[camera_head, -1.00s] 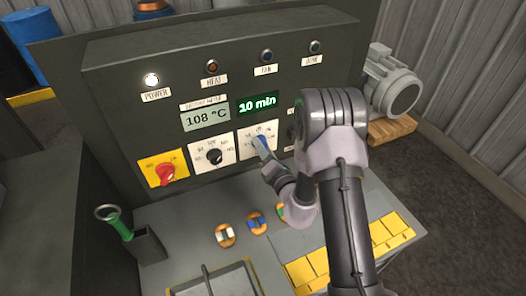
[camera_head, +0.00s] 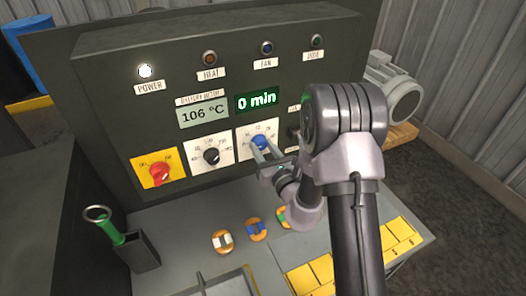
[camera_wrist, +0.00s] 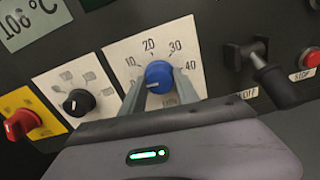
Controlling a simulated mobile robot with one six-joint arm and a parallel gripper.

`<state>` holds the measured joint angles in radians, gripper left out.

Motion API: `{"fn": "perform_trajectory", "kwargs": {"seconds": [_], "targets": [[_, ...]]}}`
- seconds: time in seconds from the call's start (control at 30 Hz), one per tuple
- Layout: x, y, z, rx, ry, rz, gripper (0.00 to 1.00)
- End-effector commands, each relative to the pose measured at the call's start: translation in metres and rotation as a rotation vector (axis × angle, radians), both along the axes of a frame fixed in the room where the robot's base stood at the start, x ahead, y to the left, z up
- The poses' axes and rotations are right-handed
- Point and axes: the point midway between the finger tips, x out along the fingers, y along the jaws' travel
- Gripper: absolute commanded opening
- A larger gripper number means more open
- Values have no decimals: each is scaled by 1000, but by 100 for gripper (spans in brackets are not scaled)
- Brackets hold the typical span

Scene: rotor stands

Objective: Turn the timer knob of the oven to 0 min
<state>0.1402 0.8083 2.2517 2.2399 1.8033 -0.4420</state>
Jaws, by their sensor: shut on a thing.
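The oven's timer knob (camera_head: 259,142) is blue and sits on a white dial plate (camera_head: 245,145) marked with numbers. In the wrist view the blue knob (camera_wrist: 159,76) stands between the two grey fingers of my gripper (camera_wrist: 160,92), which are shut on its sides. The wrist view shows 10, 20, 30 and 40 around the dial; the lower part of the dial is hidden by my gripper. The green timer display (camera_head: 256,100) reads 0 min. In the head view my gripper (camera_head: 264,152) reaches the knob from the lower right.
A black knob (camera_head: 211,156) and a red switch on a yellow plate (camera_head: 160,171) are left of the timer. A black lever (camera_wrist: 270,75) and red stop button (camera_wrist: 311,57) are close on the right. A temperature display (camera_head: 203,115) reads 106 °C. Below lie several small orange-based pieces.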

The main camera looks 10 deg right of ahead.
Motion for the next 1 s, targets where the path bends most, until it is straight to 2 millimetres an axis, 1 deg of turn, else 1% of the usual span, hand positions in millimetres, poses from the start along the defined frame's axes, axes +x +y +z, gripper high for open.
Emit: {"fn": "perform_trajectory", "kwargs": {"seconds": [0.3, 0.8, 0.83, 0.9, 0.93, 1.0], "targets": [[1, 0, 1, -93, -23, -1, 0], [1, -1, 2, -109, -27, -1, 0], [1, -1, 2, -109, -27, -1, 41], [1, 0, 2, -109, -26, -1, 55], [1, 0, 2, -108, -25, -1, 59], [1, 0, 1, -108, -25, -1, 59]]}}
